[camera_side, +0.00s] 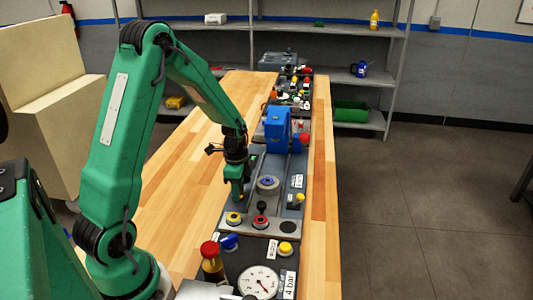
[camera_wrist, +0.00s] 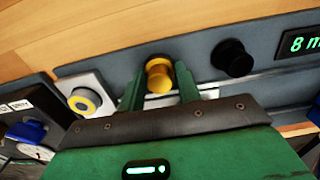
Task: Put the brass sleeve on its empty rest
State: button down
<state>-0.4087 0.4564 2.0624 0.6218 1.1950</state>
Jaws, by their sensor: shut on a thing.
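The brass sleeve (camera_wrist: 159,76) is a short yellow cylinder with a wider rim, between the two green fingers of my gripper (camera_wrist: 160,88) in the wrist view. My gripper is shut on it. In the side view my gripper (camera_side: 238,196) points down over the left side of the grey bench plate, and the sleeve is hard to make out there. I cannot tell whether the sleeve touches the plate. A black round post (camera_wrist: 233,58) stands to the right of the sleeve in the wrist view. I cannot tell which part is the empty rest.
A yellow-ringed button (camera_side: 233,218), a red-ringed black knob (camera_side: 260,221) and a black disc (camera_side: 289,226) line the plate's near end. A blue housing (camera_side: 277,128) stands behind. Bare wood lies left.

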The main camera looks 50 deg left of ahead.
jog(key=shift+f, duration=0.3)
jog(key=c, duration=0.9)
grip_release()
jog(key=shift+r, duration=0.1)
jog(key=shift+o, duration=0.8)
jog(key=shift+r, duration=0.1)
jog(key=shift+r, duration=3.45)
